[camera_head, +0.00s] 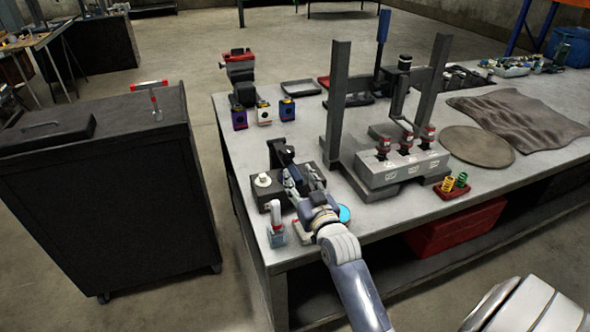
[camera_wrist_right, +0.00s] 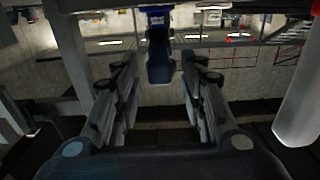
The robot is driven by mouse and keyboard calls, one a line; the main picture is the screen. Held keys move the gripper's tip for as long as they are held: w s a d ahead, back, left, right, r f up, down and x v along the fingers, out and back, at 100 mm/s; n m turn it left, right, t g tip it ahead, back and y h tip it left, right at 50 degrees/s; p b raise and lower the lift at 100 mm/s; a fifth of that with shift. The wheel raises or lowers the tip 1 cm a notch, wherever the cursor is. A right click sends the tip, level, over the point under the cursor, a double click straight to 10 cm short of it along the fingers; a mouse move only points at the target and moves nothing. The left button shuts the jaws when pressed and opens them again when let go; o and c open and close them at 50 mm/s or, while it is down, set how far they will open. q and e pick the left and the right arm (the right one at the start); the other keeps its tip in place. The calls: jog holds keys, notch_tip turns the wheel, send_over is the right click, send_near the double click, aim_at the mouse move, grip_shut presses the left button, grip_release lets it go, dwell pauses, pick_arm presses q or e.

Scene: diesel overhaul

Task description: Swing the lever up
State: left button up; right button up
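A dark tester-like block (camera_head: 262,196) with a white round knob (camera_head: 262,180) stands near the front left corner of the bench. A black upright part (camera_head: 281,152) rises behind it; I cannot tell for sure whether this is the lever. My right gripper (camera_head: 291,178) is over the block and hides part of it. In the right wrist view the gripper (camera_wrist_right: 158,92) is open, its two fingers apart. A dark bar with a blue end (camera_wrist_right: 158,48) shows beyond and between the fingertips, perhaps the lever; contact is not visible. My left gripper is not in view.
A small clear bottle-like item (camera_head: 277,232) and a cyan-topped disc (camera_head: 344,213) sit close to my right wrist. The grey fixture (camera_head: 402,168) with tall posts stands to the right. A black cabinet (camera_head: 110,190) is left of the bench (camera_head: 240,140), across a floor gap.

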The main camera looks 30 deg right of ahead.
aim_at(291, 164)
jog(key=x, duration=0.3)
jog(key=shift+w, duration=0.15)
jog(key=shift+c, duration=0.8)
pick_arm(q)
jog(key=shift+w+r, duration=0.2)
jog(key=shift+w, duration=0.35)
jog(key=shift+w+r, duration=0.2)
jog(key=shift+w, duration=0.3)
pick_arm(e)
grip_shut()
